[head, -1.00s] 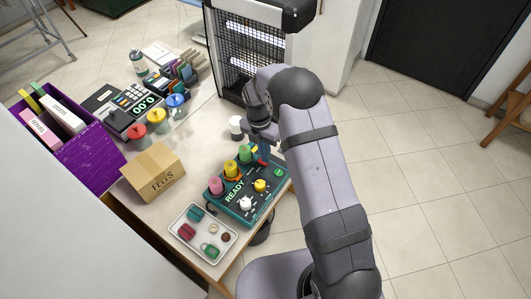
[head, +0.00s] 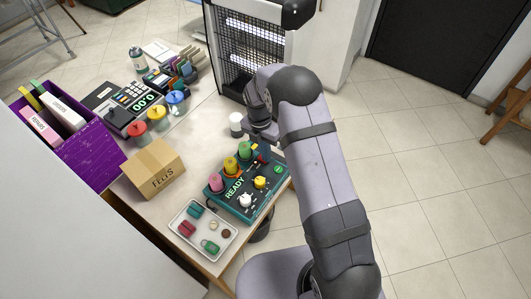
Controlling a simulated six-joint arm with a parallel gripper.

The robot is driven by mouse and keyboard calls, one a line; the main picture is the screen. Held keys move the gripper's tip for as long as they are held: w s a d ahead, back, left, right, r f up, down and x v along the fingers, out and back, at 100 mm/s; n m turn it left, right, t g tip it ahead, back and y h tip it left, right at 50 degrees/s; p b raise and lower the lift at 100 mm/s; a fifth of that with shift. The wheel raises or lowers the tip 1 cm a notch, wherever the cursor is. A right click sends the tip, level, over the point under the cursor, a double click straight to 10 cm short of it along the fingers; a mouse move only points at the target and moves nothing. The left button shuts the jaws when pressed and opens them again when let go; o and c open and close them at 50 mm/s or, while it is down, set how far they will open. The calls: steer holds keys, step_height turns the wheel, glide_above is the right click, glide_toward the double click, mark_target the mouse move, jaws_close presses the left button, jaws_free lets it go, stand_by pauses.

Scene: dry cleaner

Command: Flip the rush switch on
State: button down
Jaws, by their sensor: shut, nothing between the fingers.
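The teal control panel (head: 232,205) lies near the table's right edge, its display reading READY. Pink, yellow and green round pieces stand along its far-left side. A white knob (head: 246,200) and a yellow knob (head: 260,182) sit on its face, with a green round button (head: 278,169) at the right. A small red part (head: 262,159) shows at the panel's far end, close to my gripper. I cannot read which control is labelled rush, or its position. My gripper (head: 266,141) is shut and empty just above the panel's far end; my arm partly hides its fingers.
A white tray (head: 177,222) with small coloured pieces lies in front of the panel. A cardboard box (head: 152,170) and purple bin (head: 92,150) stand left. A white cup (head: 236,124) stands beyond the panel. A black-framed grille unit (head: 243,50) stands behind my gripper.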

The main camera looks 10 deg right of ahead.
mark_target(260, 156)
steer(key=shift+f, duration=0.2)
steer(key=shift+w+a+r, duration=0.1)
steer(key=shift+w+a, duration=0.45)
steer(key=shift+a, duration=0.05)
steer(key=shift+d+r, duration=0.1)
steer(key=r+p, duration=0.1)
steer(key=r, duration=0.1)
steer(key=r+p, duration=0.2)
steer(key=r, duration=0.1)
steer(key=shift+w+a+p, duration=0.15)
steer(key=shift+a+p, duration=0.05)
steer(key=shift+p, duration=0.1)
steer(key=shift+w+a+r+b, duration=0.15)
steer(key=shift+r+b, duration=0.15)
steer(key=shift+b, duration=0.7)
step_height(260, 156, up, 8)
steer(key=b, duration=0.2)
steer(key=shift+w+a+r, duration=0.2)
steer(key=shift+w+a, duration=0.05)
steer(key=shift+f+b, duration=0.1)
steer(key=shift+b, duration=0.3)
